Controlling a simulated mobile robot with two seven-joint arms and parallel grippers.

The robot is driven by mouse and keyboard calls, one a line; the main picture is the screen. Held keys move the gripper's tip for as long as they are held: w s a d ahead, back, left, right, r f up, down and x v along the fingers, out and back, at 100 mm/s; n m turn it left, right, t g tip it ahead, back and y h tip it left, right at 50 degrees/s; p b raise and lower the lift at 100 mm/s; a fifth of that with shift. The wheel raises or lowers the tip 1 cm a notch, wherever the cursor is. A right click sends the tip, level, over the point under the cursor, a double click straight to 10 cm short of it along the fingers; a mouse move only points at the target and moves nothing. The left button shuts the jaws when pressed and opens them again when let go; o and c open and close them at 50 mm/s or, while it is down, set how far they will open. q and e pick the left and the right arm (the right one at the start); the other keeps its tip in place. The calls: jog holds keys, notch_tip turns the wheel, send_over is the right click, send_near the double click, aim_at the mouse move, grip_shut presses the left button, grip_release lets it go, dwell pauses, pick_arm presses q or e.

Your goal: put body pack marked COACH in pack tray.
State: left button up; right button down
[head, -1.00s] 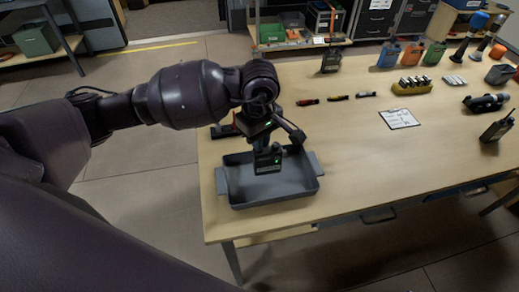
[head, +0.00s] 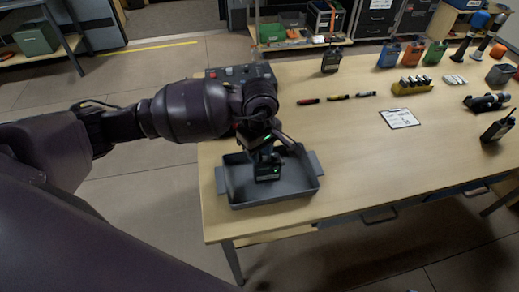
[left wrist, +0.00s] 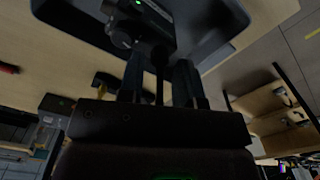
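My left gripper (head: 265,150) points down over the grey pack tray (head: 308,188) at the near left of the table. It is shut on a dark body pack (head: 268,174) with a small green light. The pack hangs below the fingers, inside the tray's walls; I cannot tell whether it touches the floor. Its marking is not legible. In the left wrist view the pack (left wrist: 150,18) shows beyond the fingers (left wrist: 160,80), with its antenna between them. Similar dark packs with antennas stand at the table's back (head: 332,62) and right side (head: 497,128). My right gripper is not in view.
A dark box with buttons (head: 238,76) stands behind my left arm. The table right of the tray is clear.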

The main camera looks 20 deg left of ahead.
pick_arm(q)
jog(key=shift+r, duration=0.1)
notch_tip(320, 180, up, 12)
jog(key=shift+r, duration=0.1)
dwell(0.5)
dwell(0.4)
